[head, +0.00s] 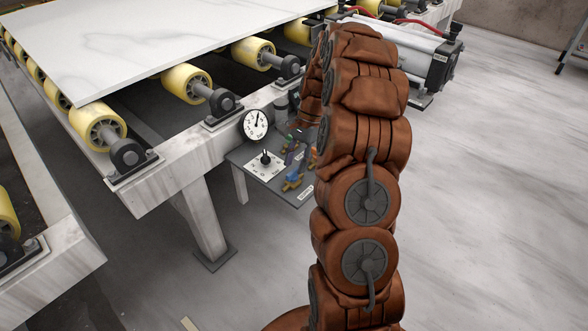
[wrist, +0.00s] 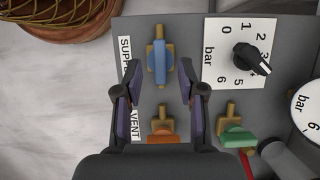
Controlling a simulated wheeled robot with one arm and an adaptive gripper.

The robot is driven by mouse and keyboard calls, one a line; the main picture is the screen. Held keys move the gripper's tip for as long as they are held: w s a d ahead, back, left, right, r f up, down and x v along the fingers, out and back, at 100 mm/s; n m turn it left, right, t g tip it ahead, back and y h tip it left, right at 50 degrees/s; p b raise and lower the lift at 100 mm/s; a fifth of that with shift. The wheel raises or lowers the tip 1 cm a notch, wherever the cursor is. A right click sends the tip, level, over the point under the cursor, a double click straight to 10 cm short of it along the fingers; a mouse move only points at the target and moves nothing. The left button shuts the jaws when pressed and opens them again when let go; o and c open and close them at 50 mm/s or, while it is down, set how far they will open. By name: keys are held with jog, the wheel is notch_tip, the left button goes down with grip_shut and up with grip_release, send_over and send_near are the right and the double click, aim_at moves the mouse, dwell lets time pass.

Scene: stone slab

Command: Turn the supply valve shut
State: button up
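The supply valve (wrist: 160,64) has a blue lever on a brass body, beside the SUPPLY label (wrist: 125,58) on a grey panel. Its lever lies in line with the brass body. In the head view the valve (head: 292,182) is small, near the panel's front edge. My gripper (wrist: 160,70) is open, its fingertips on either side of the blue lever with a gap on both sides. In the head view my brown arm hides much of the gripper.
An orange-handled valve (wrist: 161,131) by the VENT label and a green-handled valve (wrist: 237,135) sit close by, levers across their bodies. A bar dial with a black knob (wrist: 252,59) and a round gauge (head: 255,124) are near. A roller conveyor with a stone slab (head: 130,40) stands behind.

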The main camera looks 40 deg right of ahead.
aim_at(293, 174)
jog(key=shift+x, duration=1.2)
jog(key=shift+c, duration=0.4)
grip_shut()
